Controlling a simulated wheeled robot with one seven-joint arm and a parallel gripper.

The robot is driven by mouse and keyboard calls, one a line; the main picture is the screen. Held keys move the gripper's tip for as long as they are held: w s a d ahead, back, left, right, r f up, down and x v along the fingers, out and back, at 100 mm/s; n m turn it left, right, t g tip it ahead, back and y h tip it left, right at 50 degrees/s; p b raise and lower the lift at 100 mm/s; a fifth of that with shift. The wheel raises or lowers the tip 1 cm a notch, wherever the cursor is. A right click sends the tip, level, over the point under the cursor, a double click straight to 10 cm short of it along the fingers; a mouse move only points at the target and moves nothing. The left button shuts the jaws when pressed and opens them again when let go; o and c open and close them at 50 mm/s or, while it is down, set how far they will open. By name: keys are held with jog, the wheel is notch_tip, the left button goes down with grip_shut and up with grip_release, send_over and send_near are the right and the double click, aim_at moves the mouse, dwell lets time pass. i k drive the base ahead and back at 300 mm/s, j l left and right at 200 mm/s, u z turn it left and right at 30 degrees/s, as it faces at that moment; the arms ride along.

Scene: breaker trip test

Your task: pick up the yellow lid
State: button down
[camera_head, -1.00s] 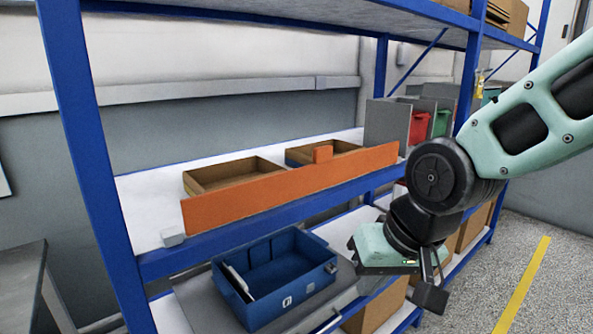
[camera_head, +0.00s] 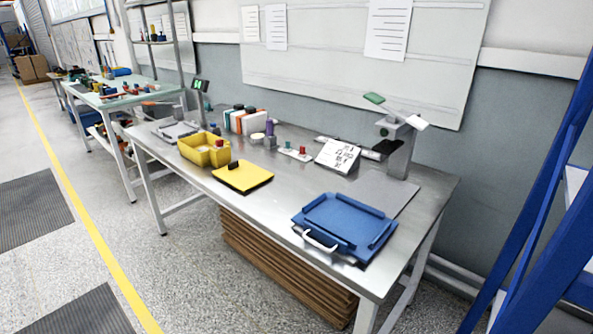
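The yellow lid (camera_head: 243,177) is a flat square plate with a dark handle block at its back edge. It lies on the metal workbench (camera_head: 290,210), near the front edge and left of the middle. An open yellow bin (camera_head: 203,150) stands just behind it to the left. My gripper and arm are not in view.
A blue lid-like tray (camera_head: 344,224) with a white handle lies at the bench's right end. Binders (camera_head: 243,120), small bottles, a sign card (camera_head: 338,156) and a grey stand (camera_head: 397,150) line the back. A blue rack post (camera_head: 540,190) stands at right.

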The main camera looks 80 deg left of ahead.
aim_at(243, 175)
jog(key=u, duration=2.75)
